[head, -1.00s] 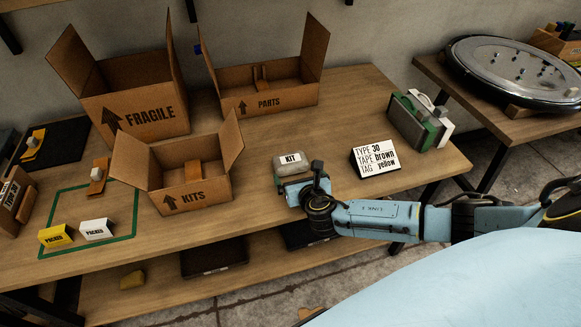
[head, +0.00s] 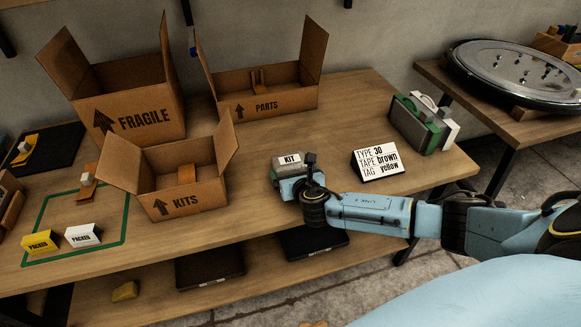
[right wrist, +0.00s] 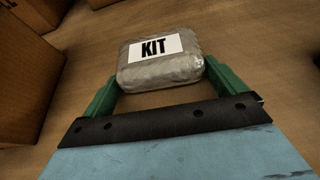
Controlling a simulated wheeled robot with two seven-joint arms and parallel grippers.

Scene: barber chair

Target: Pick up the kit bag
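The kit bag (head: 288,168) is a small grey, rounded bundle with a white KIT label. It sits on the wooden table, right of the KITS box. In the right wrist view the kit bag (right wrist: 162,68) lies straight ahead of my right gripper (right wrist: 160,72). The green fingers are spread, one tip by each side of the bag's near end. Whether they touch it I cannot tell. In the head view my right gripper (head: 286,176) is low at the bag's front, its fingers mostly hidden. My left gripper is out of view.
The open KITS box (head: 185,190) stands close left of the bag, with the PARTS box (head: 265,103) and FRAGILE box (head: 140,120) behind. A card (head: 378,160) reading type 30, tape brown, tag yellow stands to the right. The table between bag and card is bare.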

